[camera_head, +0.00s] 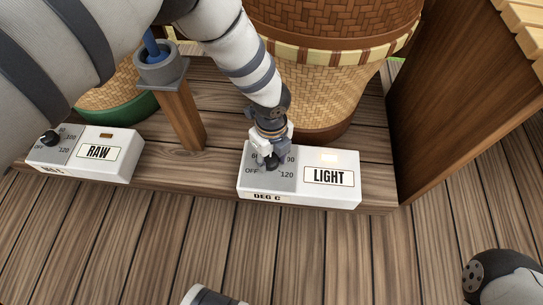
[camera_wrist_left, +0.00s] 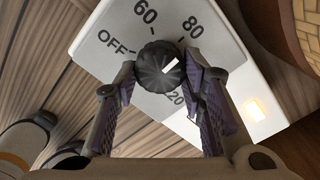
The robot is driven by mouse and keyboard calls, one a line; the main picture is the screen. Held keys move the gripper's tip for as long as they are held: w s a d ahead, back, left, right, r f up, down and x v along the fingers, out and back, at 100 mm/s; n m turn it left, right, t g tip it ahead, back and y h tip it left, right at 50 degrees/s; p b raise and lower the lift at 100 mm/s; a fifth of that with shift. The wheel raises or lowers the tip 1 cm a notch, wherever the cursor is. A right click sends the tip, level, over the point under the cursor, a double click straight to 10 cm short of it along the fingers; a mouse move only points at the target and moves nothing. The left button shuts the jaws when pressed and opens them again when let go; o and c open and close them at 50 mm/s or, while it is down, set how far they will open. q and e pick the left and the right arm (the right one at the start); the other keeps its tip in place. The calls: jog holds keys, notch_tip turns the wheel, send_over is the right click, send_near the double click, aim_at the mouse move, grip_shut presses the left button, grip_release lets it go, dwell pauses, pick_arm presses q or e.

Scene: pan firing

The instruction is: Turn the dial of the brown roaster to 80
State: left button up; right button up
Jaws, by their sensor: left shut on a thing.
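The brown roaster (camera_head: 325,85) is a large woven brown drum at the back of the head view. In front of it stands a white control box (camera_head: 331,193) labelled LIGHT, with a grey dial plate. Its black ribbed dial (camera_wrist_left: 158,68) shows large in the left wrist view, with OFF, 60 and 80 around it and part of 120. The dial's white mark slants up and right, roughly toward the 80 side; I cannot read its exact setting. My left gripper (camera_head: 270,158) is shut on the dial, its fingers on both sides. My right gripper is not identifiable.
A lit lamp (camera_head: 329,156) is on the LIGHT box. Another white box (camera_head: 88,155) labelled RAW, with its own black dial, stands at the left. A wooden post (camera_head: 183,118) stands between the boxes. A wooden panel (camera_head: 450,95) rises at the right.

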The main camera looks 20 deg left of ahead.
aim_at(271, 160)
dwell(0.4)
pick_arm(q)
jog(key=o, duration=1.1)
jog(key=shift+o, duration=0.2)
notch_tip(271, 160, up, 12)
